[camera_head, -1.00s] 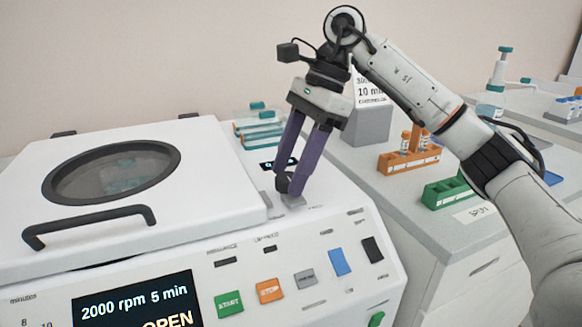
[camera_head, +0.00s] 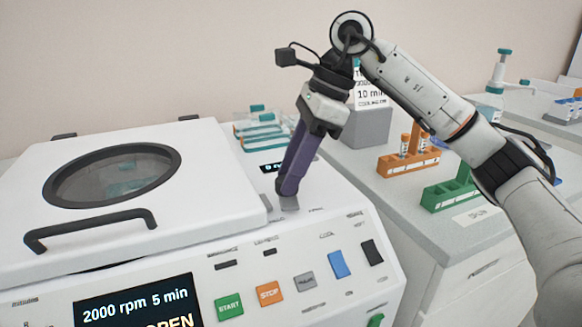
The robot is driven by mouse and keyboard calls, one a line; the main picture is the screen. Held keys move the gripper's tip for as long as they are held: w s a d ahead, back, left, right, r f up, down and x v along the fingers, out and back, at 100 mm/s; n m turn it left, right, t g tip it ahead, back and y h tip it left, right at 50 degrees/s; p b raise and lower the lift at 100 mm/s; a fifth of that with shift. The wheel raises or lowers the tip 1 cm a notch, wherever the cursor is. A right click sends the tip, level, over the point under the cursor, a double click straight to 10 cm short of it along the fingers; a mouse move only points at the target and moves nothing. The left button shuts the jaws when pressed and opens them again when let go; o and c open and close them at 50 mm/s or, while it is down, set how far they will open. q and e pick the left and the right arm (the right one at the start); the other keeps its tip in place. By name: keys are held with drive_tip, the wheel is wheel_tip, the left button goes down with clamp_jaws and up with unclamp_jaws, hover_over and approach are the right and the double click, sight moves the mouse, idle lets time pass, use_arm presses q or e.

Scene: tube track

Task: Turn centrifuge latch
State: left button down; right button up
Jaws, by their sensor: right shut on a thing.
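The white centrifuge (camera_head: 345,225) stands at the left, with its lid (camera_head: 190,200) lowered over the top and a dark round window in it. Its display (camera_head: 138,303) reads 2000 rpm 5 min and OPEN. My right gripper (camera_head: 287,192) points down at the top panel right of the lid, its purple fingers shut on the dark latch knob (camera_head: 281,186). The fingers hide most of the knob. A grey base plate (camera_head: 289,203) shows just below the fingertips. My left gripper is not in view.
Front buttons include green START (camera_head: 229,305) and orange STOP (camera_head: 269,293). The bench at right holds an orange tube rack (camera_head: 408,161), a green rack (camera_head: 450,194) and a grey block with a sign (camera_head: 366,128). Teal-capped items (camera_head: 260,130) stand behind the centrifuge.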

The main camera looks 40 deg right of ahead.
drive_tip(key=m, duration=0.2)
drive_tip(key=m+t+h+p, duration=0.1)
drive_tip(key=m, duration=0.1)
drive_tip(key=shift+s+a+r+m, duration=0.1)
drive_tip(key=shift+s+m, duration=0.05)
drive_tip(key=shift+m, duration=0.15)
drive_tip(key=m+t+h+p, duration=0.1)
drive_tip(key=m, duration=0.2)
drive_tip(key=shift+a+m, duration=0.15)
drive_tip(key=shift+m, duration=0.15)
drive_tip(key=m+h, duration=0.1)
drive_tip(key=m, duration=0.3)
drive_tip(key=shift+a+h+p, duration=0.15)
drive_tip(key=shift+h+p, duration=0.2)
drive_tip(key=shift+h, duration=0.05)
drive_tip(key=shift+m+h, duration=0.5)
drive_tip(key=shift+m, duration=0.8)
drive_tip(key=o, duration=1.1)
drive_tip(key=shift+c, duration=0.2)
